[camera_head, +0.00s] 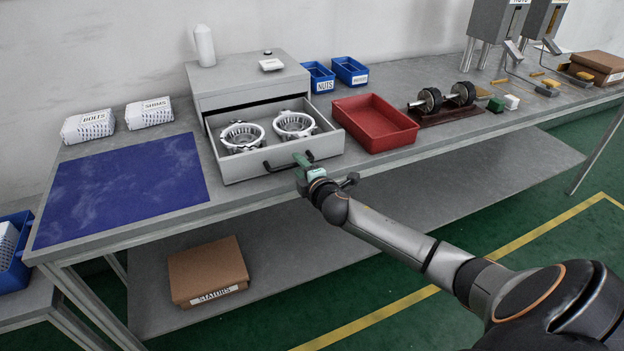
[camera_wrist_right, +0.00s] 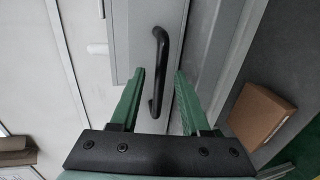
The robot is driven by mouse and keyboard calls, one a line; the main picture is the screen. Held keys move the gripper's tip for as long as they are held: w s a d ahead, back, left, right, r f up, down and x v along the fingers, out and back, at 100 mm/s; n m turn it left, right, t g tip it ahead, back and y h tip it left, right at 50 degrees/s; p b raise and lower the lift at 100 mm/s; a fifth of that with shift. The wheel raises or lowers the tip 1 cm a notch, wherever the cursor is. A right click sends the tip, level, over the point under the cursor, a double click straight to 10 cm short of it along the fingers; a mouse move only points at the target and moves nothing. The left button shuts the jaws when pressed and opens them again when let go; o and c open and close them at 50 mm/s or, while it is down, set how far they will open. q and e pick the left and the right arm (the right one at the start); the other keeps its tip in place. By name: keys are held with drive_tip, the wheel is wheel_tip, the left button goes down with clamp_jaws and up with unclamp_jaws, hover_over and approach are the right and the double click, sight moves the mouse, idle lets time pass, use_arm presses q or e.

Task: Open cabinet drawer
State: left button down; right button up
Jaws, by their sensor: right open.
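The grey cabinet (camera_head: 245,82) stands on the workbench. Its drawer (camera_head: 237,172) is pulled out, with two silver ring-shaped housings (camera_head: 241,135) inside. The black bar handle (camera_head: 272,167) is on the drawer front; it also shows in the right wrist view (camera_wrist_right: 160,45). My right gripper (camera_head: 302,160) is at the drawer front by the right part of the handle. In the right wrist view its green fingers (camera_wrist_right: 160,72) are apart, with the lower part of the handle between them in the picture. I cannot tell whether they touch it. My left gripper is not in view.
A red tray (camera_head: 373,122) sits right of the drawer and a blue mat (camera_head: 125,190) left of it. Two blue bins (camera_head: 320,78) stand behind. A stators box (camera_head: 208,270) is on the lower shelf, below the drawer.

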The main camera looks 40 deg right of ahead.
drive_tip(key=v, duration=1)
drive_tip(key=shift+s, duration=0.1)
drive_tip(key=s+a+f+m+g+y+p, duration=0.1)
drive_tip(key=s+a+f+m+g+y, duration=0.15)
drive_tip(key=s+a+f, duration=0.35)
drive_tip(key=s+a+f+m+g+y, duration=0.1)
drive_tip(key=s+a+f+m, duration=0.25)
drive_tip(key=f, duration=0.55)
drive_tip(key=s+a+f+m+g+y, duration=0.1)
drive_tip(key=s+a+f+m, duration=0.2)
drive_tip(key=s+a, duration=0.2)
drive_tip(key=s+a+f+m+g+y+p, duration=0.1)
drive_tip(key=s+a+f+m, duration=0.2)
drive_tip(key=s+a, duration=0.3)
drive_tip(key=s+m, duration=0.1)
drive_tip(key=s, duration=0.1)
drive_tip(key=shift+s+a+f+y, duration=0.25)
drive_tip(key=shift+s+f+y, duration=0.05)
drive_tip(key=shift+y, duration=0.05)
